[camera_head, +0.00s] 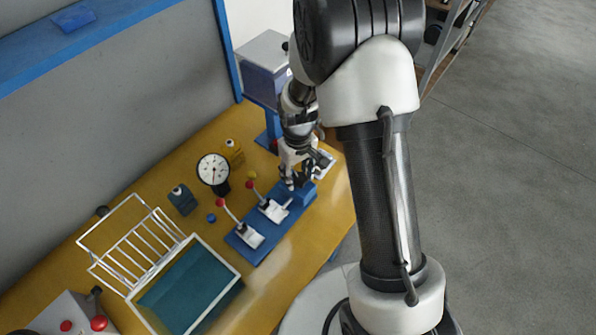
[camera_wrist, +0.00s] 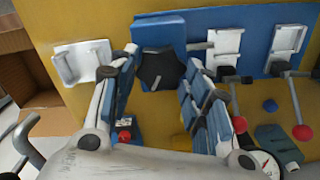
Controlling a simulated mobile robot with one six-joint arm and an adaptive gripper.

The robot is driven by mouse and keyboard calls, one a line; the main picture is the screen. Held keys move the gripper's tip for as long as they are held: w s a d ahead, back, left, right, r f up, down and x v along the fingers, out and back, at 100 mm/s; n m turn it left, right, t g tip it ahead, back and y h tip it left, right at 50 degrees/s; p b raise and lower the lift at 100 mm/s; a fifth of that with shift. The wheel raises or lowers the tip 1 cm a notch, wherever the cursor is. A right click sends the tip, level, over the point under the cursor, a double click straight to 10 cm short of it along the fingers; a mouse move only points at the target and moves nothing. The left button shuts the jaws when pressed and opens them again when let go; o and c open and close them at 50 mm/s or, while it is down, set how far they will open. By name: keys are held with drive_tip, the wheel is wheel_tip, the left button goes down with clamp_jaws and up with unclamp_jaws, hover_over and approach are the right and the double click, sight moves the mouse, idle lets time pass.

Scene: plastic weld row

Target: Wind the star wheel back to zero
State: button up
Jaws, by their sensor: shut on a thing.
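The star wheel (camera_wrist: 162,70) is a dark, lobed knob on the side of a blue block (camera_wrist: 160,30) in the wrist view. My gripper (camera_wrist: 161,62) has one finger on each side of the wheel and is shut on it. In the head view, my gripper (camera_head: 296,178) points down at the blue block (camera_head: 304,194) at the far end of a blue base. The wheel is hidden behind my gripper there. No scale or zero mark on the wheel can be read.
Two toggle clamps with red-knobbed handles (camera_head: 249,238) stand on the blue base, close to my gripper. A dial gauge (camera_head: 213,170), a white wire rack (camera_head: 140,240) and a teal-bottomed tray (camera_head: 190,285) share the yellow bench. A blue post machine (camera_head: 266,80) stands behind.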

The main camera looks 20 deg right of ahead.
sight(297, 177)
drive_tip(key=n, duration=0.5)
drive_tip(key=shift+a, duration=0.1)
drive_tip(key=shift+n, duration=0.3)
idle(0.4)
drive_tip(key=o, duration=1.1)
wheel_tip(297, 177, up, 12)
drive_tip(key=shift+r, duration=0.1)
